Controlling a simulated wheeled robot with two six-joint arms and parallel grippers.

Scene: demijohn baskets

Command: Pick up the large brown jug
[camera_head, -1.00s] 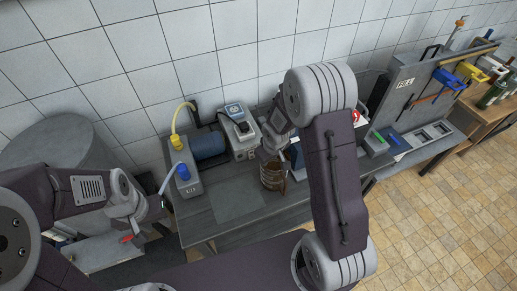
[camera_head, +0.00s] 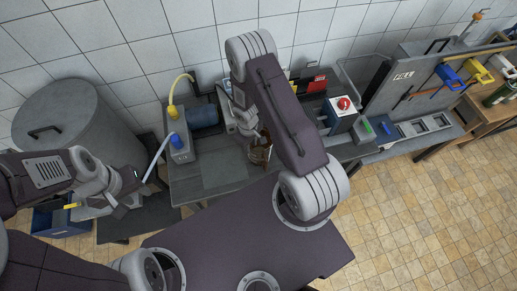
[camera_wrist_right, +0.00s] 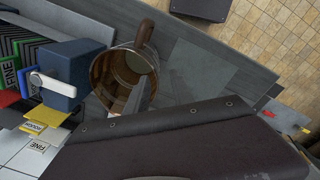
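The brown jug (camera_head: 260,152) stands on the dark workbench, partly covered by my right arm in the head view. In the right wrist view the jug (camera_wrist_right: 108,72) is seen from above, with a round open mouth, a metal band and a brown handle. My right gripper (camera_wrist_right: 128,108) reaches over the jug's rim as a grey pointed shape. Whether its fingers touch or grip the jug cannot be told. My left gripper (camera_head: 128,190) is at the left of the head view, well away from the jug. Its finger opening is unclear.
The dark workbench (camera_head: 215,178) has clear surface left of the jug. A grey unit with a blue knob (camera_head: 178,145) stands at its left. A blue box with a white lever (camera_wrist_right: 72,72) stands close beside the jug. A large grey drum (camera_head: 75,125) is at far left.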

